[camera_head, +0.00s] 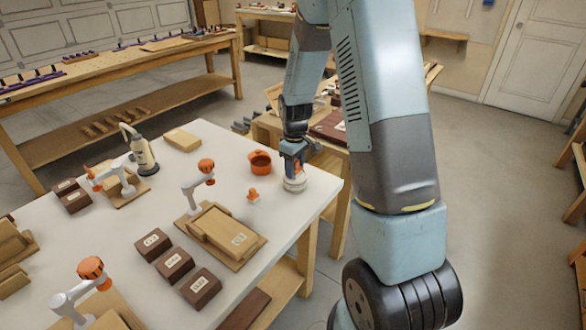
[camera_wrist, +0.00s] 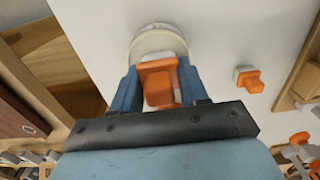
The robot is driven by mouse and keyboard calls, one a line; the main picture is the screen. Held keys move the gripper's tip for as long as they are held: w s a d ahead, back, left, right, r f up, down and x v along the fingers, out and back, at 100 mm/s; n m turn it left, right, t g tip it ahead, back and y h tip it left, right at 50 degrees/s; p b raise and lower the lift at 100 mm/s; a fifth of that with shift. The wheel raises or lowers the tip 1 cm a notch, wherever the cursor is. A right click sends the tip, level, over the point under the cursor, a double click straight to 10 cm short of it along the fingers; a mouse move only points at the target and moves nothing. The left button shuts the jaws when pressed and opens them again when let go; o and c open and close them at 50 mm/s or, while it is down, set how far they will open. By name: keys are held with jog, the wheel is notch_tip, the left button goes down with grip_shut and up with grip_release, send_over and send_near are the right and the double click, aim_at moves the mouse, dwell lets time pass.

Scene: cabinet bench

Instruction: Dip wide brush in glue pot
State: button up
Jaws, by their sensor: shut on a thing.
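My gripper (camera_wrist: 158,88) is shut on an orange block-like piece (camera_wrist: 159,84), which looks like the wide brush's handle. A round cream piece (camera_wrist: 157,41) lies directly below the fingers and also shows in the head view (camera_head: 294,184). I cannot tell whether it belongs to the brush or is a separate pot. An orange pot (camera_head: 260,163) with a dark opening, possibly the glue pot, stands just left of my gripper.
A small orange and white piece (camera_head: 253,196) stands on the table (camera_head: 221,143), left of my gripper. A clamp with an orange knob (camera_head: 206,166) rises beside a wooden board (camera_head: 232,232). Dark labelled blocks (camera_head: 174,264) lie nearer. The table's right edge is close.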

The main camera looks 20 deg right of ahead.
jog(key=shift+r, duration=3.3)
